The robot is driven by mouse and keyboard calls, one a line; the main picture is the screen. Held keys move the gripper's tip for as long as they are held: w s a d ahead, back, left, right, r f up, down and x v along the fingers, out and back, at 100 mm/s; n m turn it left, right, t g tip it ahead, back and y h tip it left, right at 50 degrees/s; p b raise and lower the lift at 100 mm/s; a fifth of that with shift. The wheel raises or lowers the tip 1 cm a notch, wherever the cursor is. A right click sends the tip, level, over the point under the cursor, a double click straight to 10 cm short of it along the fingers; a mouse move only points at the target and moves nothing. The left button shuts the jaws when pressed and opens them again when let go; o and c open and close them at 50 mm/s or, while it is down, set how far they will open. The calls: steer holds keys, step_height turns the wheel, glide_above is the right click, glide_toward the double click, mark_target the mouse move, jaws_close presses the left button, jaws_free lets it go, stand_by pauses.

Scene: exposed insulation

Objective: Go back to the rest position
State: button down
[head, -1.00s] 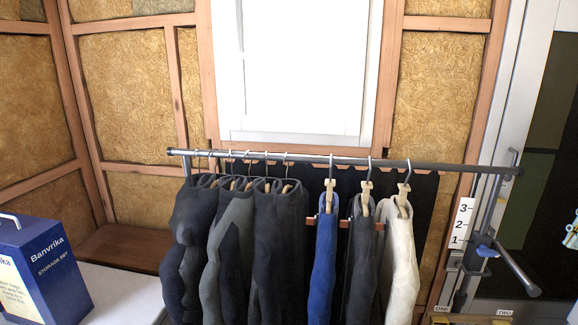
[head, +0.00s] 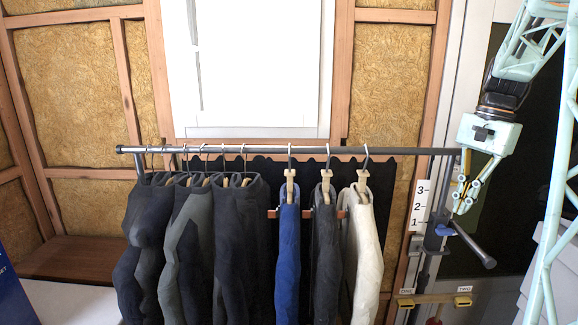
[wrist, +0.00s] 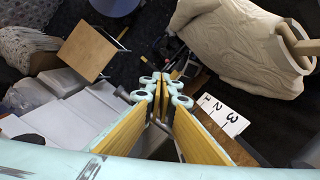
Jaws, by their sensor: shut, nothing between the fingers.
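My gripper (head: 464,208) hangs at the right of the head view, pointing down in front of the dark door, near the right end of the clothes rail. Its fingers are shut with nothing between them. In the wrist view the yellow-padded fingers meet at their tips (wrist: 162,86). No marker of a rest position shows.
A metal rail (head: 270,150) carries several dark garments, a blue one (head: 289,260) and a cream one (head: 362,250). A numbered label (head: 420,206) and a dark handle bar (head: 474,245) are close to my gripper. A small table (wrist: 88,50) shows in the wrist view.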

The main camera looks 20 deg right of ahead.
steer(key=s+a+f+n+h+b, duration=0.1)
steer(key=s+a+n+b, duration=0.25)
steer(key=a, duration=0.95)
steer(key=s+a+f+n+b, duration=0.15)
steer(key=a+n, duration=0.35)
steer(key=a, duration=0.8)
steer(key=s+a+f+n+t+b, duration=0.1)
steer(key=s+a+n+b, duration=0.1)
steer(key=s+a, duration=0.7)
steer(key=s+a+f+n+t+b, duration=0.2)
steer(key=s+a+n, duration=0.2)
steer(key=s+a, duration=0.6)
steer(key=shift+s+a+n+t+h, duration=0.2)
steer(key=shift+s+n+t+h, duration=0.15)
steer(key=shift+s, duration=0.15)
steer(key=shift+a, duration=0.1)
